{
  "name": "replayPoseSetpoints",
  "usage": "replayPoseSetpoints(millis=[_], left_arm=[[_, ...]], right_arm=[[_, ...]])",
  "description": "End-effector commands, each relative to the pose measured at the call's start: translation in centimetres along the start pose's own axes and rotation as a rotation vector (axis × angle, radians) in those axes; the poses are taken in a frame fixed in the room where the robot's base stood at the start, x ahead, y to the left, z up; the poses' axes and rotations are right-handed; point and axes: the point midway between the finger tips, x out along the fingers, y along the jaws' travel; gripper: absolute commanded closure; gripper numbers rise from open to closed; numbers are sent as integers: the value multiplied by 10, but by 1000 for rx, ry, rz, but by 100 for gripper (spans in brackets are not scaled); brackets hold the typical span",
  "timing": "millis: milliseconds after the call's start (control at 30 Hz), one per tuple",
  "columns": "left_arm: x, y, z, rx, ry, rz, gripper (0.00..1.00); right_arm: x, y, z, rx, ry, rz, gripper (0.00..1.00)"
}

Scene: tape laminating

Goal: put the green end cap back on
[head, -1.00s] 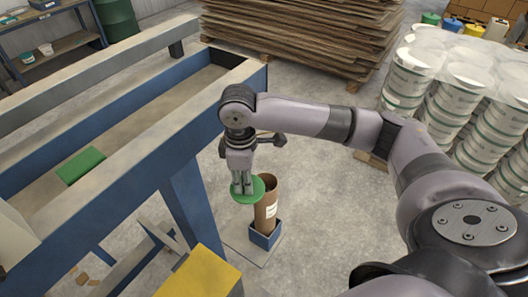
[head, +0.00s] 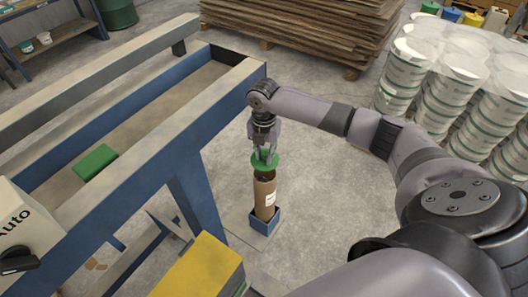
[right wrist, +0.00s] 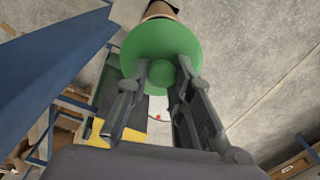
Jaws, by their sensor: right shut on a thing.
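The green end cap (head: 271,160) is a round disc with a knob. My right gripper (head: 263,154) is shut on it by the knob and points down, just above the brown cardboard tube (head: 264,198). The dark open mouth of the tube shows below the cap, so the cap looks raised off it. The tube stands in a blue square holder (head: 262,226) on the floor. In the right wrist view, both fingers (right wrist: 160,75) flank the knob of the cap (right wrist: 150,38), with part of the tube (right wrist: 163,9) beyond it. My left gripper is out of view.
A blue-framed machine (head: 200,200) stands just left of the tube, with a green block (head: 95,162) on it. A yellow box (head: 202,270) is in front. Floor right of the tube is clear.

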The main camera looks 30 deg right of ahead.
Motion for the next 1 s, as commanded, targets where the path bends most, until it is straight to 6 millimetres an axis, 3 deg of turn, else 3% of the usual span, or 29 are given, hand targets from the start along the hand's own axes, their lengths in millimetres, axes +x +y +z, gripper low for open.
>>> replayPoseSetpoints(millis=[533, 1000], left_arm=[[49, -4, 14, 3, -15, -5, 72], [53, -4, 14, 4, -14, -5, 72]], right_arm=[[44, 0, -1, 1, 0, -1, 100], [62, 0, -1, 2, 1, -1, 100]])
